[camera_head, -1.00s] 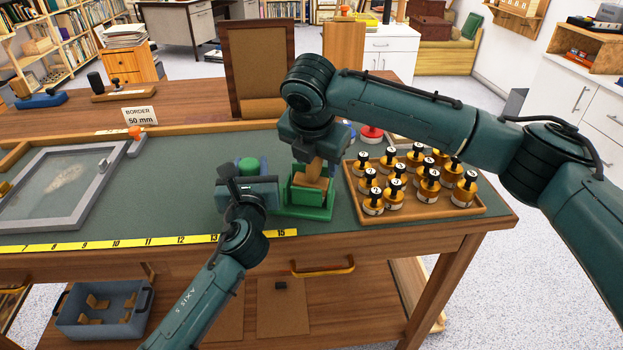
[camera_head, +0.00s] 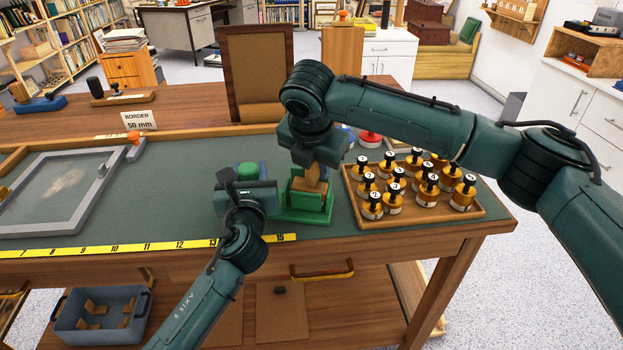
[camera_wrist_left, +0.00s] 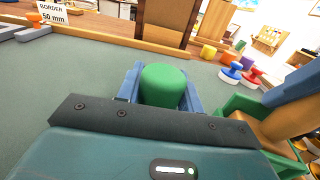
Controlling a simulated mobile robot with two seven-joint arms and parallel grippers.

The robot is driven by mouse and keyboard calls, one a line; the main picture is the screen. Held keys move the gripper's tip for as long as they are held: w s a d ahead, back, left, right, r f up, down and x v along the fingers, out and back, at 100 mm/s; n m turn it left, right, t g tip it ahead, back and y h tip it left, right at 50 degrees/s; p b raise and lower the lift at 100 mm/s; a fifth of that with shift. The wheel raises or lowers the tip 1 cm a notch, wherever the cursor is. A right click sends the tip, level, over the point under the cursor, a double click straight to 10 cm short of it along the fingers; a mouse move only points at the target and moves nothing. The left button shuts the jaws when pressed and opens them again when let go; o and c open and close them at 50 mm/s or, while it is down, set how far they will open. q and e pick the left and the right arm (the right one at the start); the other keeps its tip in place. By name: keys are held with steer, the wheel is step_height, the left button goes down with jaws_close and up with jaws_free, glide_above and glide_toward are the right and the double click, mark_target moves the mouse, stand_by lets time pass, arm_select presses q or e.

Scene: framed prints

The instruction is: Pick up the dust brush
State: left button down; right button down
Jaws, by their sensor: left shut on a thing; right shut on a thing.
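The dust brush (camera_head: 313,179), a light wooden piece, stands in a green holder (camera_head: 305,215) on the bench mat. My right gripper (camera_head: 313,166) reaches down from above and is shut on the brush; its fingers partly hide it. The bristles are hidden in the holder. In the left wrist view the brush (camera_wrist_left: 285,122) shows at the right, beside the green holder wall (camera_wrist_left: 240,104). My left gripper (camera_wrist_left: 160,92) is shut on a green round-topped piece (camera_wrist_left: 163,86), just left of the holder. The lower part of that piece is hidden.
A wooden tray (camera_head: 433,212) of several amber bottles stands close on the right. A grey frame (camera_head: 50,229) lies on the mat at left. An upright brown board (camera_head: 258,75) stands behind. A yellow ruler strip (camera_head: 110,247) runs along the front edge. The mat's middle-left is clear.

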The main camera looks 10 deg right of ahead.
arm_select(q)
steer(key=shift+r, duration=0.1)
arm_select(e)
step_height(320, 180, up, 10)
stand_by(0.4)
arm_select(q)
steer(key=c, duration=0.8)
jaws_free()
steer(key=shift+c, duration=0.2)
